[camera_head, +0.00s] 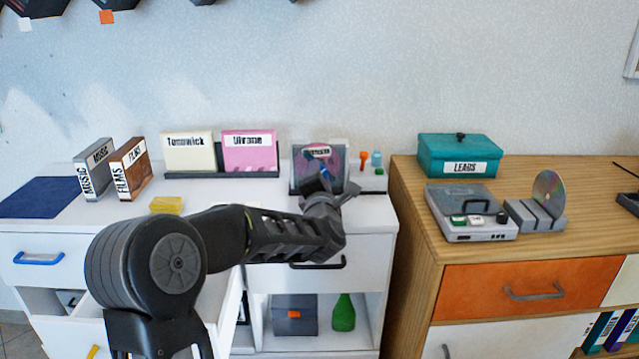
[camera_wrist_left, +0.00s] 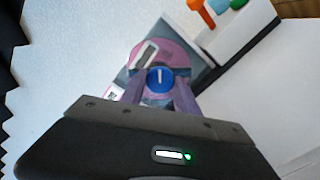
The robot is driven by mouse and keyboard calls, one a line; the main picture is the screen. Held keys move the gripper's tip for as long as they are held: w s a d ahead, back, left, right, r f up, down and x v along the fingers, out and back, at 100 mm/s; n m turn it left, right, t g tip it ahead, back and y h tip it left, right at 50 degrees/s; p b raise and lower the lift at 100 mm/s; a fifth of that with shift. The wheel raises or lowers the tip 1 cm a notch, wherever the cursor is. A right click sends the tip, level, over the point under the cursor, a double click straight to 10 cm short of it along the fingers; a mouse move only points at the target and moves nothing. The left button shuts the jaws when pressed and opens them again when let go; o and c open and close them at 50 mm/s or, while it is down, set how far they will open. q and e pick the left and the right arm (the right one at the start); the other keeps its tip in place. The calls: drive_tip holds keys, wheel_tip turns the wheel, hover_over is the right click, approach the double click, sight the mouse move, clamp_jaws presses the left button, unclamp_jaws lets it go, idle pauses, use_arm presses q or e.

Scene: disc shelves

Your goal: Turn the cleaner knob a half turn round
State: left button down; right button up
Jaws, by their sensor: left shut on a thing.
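The cleaner knob (camera_wrist_left: 160,78) is a round blue knob with a white mark line, seen between my fingers in the left wrist view. The mark line runs nearly upright in that picture. The knob sits on the disc cleaner (camera_head: 335,160), a grey unit with a pink disc and a label, standing on the white cabinet top. In the head view only a bit of blue shows beside my gripper. My left gripper (camera_head: 319,186) is at the cleaner's front, with its two fingers on either side of the knob, shut on it. My right gripper is not in view.
An orange and a teal peg (camera_head: 376,159) stand just right of the cleaner. Left are a pink box (camera_head: 250,155), a cream box (camera_head: 188,155) and a yellow block (camera_head: 166,205). A wooden cabinet (camera_head: 415,205) with a teal box and disc player stands at right.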

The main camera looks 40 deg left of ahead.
use_arm(q)
drive_tip(key=m, duration=0.6)
drive_tip(key=shift+m, duration=0.3)
drive_tip(key=m, duration=0.2)
drive_tip(key=shift+d+m, duration=0.1)
drive_tip(key=shift+m, duration=0.3)
drive_tip(key=m+p, duration=0.1)
drive_tip(key=m, duration=0.2)
drive_tip(key=shift+m, duration=0.3)
drive_tip(key=m+p, duration=0.2)
drive_tip(key=m, duration=0.4)
drive_tip(key=shift+p, duration=0.4)
drive_tip(key=m+p, duration=0.2)
drive_tip(key=m, duration=0.3)
drive_tip(key=shift+m+p, duration=0.3)
drive_tip(key=shift+p, duration=0.1)
drive_tip(key=shift+m+p, duration=0.45)
drive_tip(key=shift+m, duration=0.55)
drive_tip(key=shift+f, duration=0.1)
